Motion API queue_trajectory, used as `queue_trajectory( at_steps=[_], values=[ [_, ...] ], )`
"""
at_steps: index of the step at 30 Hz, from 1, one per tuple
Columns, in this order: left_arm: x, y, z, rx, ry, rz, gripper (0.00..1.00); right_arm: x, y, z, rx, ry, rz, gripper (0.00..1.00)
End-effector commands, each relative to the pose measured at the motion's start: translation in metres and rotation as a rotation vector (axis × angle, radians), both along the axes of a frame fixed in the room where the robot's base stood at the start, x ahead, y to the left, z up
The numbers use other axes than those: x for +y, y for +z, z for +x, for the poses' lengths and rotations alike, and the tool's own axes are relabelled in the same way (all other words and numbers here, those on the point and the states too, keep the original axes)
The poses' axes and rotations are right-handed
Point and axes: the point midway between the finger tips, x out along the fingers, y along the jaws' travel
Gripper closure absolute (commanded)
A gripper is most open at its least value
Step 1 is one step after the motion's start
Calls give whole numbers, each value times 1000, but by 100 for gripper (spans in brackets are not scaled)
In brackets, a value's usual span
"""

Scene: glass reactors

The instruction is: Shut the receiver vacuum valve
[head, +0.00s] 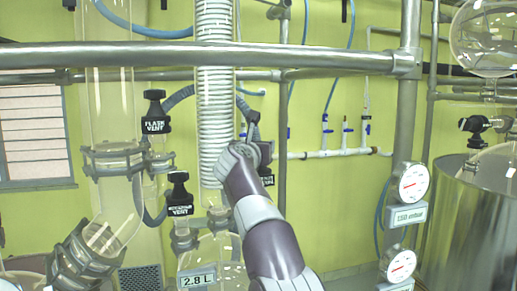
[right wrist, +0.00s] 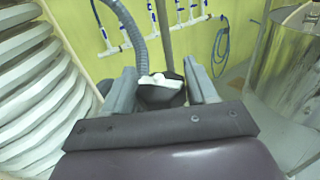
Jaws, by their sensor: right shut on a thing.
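My right gripper (head: 251,140) reaches up from the bottom of the head view to a valve beside the white coiled condenser. In the right wrist view, its two grey fingers (right wrist: 161,88) stand on either side of a black valve knob (right wrist: 160,96) with a white top, and they are shut on it. In the head view my gripper hides most of this valve; a dark part (head: 252,117) shows above it. A black label (head: 267,178) below is partly covered, so I cannot read its full name. My left gripper is out of view.
The coiled condenser (head: 215,95) stands close on the left. Black vent valves stand further left, one marked flask vent (head: 155,125). A glass vessel (head: 225,255) marked 2.8 L is below. A steel rail (head: 200,55) crosses above; gauges (head: 411,184) and a steel tank (head: 460,220) are right.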

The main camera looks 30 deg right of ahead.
Motion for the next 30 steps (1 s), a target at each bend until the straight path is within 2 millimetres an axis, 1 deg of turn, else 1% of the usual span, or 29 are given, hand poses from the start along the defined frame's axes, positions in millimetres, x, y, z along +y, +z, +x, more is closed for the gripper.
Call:
queue_trajectory(
  at_steps=[1,9,21,22,23,30],
  values=[
    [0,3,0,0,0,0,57,0,-1,1,5,-15,2,73],
    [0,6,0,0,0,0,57,0,-2,0,0,-68,0,73],
    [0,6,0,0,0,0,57,0,-3,0,2,-72,0,73],
    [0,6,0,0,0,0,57,0,-3,0,2,-72,0,33],
    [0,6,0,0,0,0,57,0,-3,0,2,-72,0,23],
    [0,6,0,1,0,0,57,0,-1,0,-1,-71,-2,23]
  ],
)
